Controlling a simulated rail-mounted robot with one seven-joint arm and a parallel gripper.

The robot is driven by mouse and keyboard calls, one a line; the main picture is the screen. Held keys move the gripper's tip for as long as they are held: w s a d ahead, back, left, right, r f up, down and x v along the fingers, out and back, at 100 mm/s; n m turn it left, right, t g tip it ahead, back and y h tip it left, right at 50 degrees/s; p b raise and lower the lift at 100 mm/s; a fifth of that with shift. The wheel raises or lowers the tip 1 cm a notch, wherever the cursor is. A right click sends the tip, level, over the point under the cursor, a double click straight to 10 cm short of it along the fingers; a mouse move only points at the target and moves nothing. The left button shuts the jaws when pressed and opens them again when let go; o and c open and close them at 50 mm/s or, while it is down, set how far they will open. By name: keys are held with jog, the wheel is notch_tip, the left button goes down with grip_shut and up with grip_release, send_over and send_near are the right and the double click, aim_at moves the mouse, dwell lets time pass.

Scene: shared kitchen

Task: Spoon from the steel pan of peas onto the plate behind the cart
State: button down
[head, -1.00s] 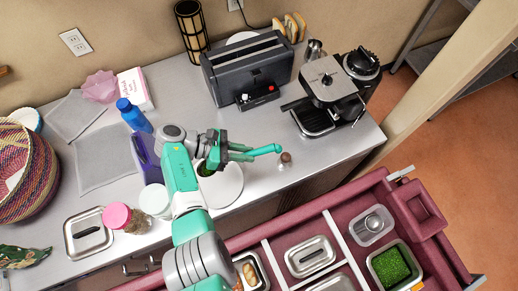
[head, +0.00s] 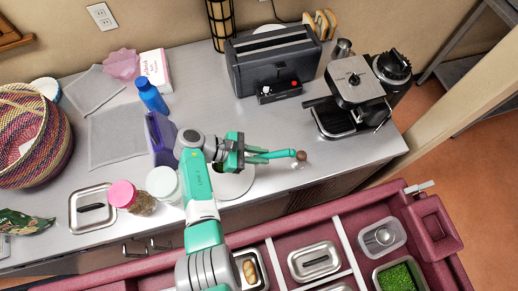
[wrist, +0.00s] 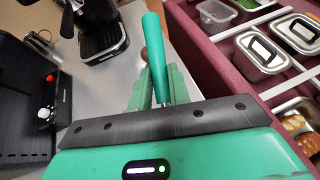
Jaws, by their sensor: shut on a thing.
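My gripper (head: 266,156) is shut on the teal handle of a spoon, above the counter by the white plate (head: 237,184). My arm covers part of the plate. The steel pan of peas (head: 398,278) sits in the maroon cart at lower right.
A small brown-topped shaker (head: 301,157) stands close by the handle's end. A white-lidded jar (head: 163,184) and pink-lidded jar (head: 124,195) stand left of the plate. The toaster (head: 275,65) and coffee machine (head: 355,90) are behind. The cart (head: 315,220) borders the counter.

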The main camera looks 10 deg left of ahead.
jog(key=shift+s+d+r+t+p, duration=0.1)
jog(key=shift+s+r+t+p, duration=0.2)
jog(key=shift+t+p, duration=0.35)
jog(key=t, duration=0.2)
jog(key=m+t, duration=0.1)
jog(key=t, duration=0.1)
jog(key=s+m+t+y+b, duration=0.1)
jog(key=t, duration=0.1)
jog(key=shift+d+r, duration=0.1)
jog(key=shift+d, duration=0.1)
jog(key=shift+w+a+r+g+p, duration=0.2)
jog(key=shift+r+g+p, duration=0.25)
jog(key=shift+g+p, duration=0.65)
jog(key=shift+w+r+n+g+h+p, duration=0.2)
jog(key=shift+r+n+g+p, duration=0.1)
jog(key=shift+r+g+p, duration=0.25)
jog(key=shift+w+r+n+g+h+p, duration=0.1)
jog(key=shift+w+r+n+g+p, duration=0.2)
jog(key=shift+g, duration=0.4)
jog(key=r+g+b, duration=0.1)
jog(key=g, duration=0.1)
jog(key=r+n+g+b, duration=0.1)
jog(key=g, duration=0.1)
jog(key=shift+w+a+h, duration=0.15)
jog(key=shift+w+h, duration=0.15)
jog(key=shift+w, duration=0.1)
jog(key=shift+s+r+g, duration=0.1)
jog(key=shift+r+g, duration=0.2)
jog(key=shift+r, duration=0.05)
